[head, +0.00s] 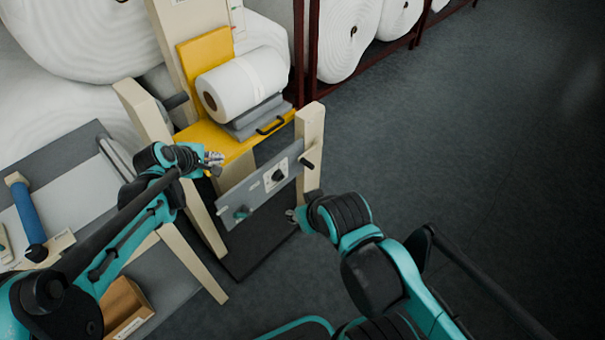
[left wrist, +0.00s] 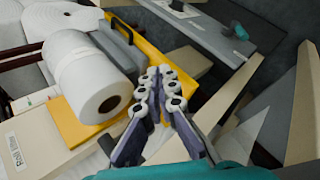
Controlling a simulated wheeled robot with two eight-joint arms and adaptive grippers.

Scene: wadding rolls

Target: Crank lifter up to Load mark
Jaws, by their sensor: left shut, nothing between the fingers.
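The lifter is a pale wooden frame (head: 309,135) with a yellow platform (head: 215,143) and yellow back plate. A white roll (head: 242,84) lies on a grey plate on the platform; the roll (left wrist: 92,80) also shows in the left wrist view. A grey panel (head: 258,186) crosses the frame below, with a dark knob (head: 278,175) and a teal grip (head: 241,212); the grip (left wrist: 238,30) also shows in the left wrist view. My left gripper (head: 214,162) is shut and empty beside the platform's front-left corner. My right gripper (head: 293,215) is near the panel's lower right; its fingers are unclear. I cannot read any Load mark.
A grey table (head: 60,155) at the left holds a blue-handled tool (head: 29,212). A cardboard box (head: 125,305) sits low at the front left. Large white rolls (head: 85,35) fill the back left, others a dark red rack (head: 312,50). The floor at right is clear.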

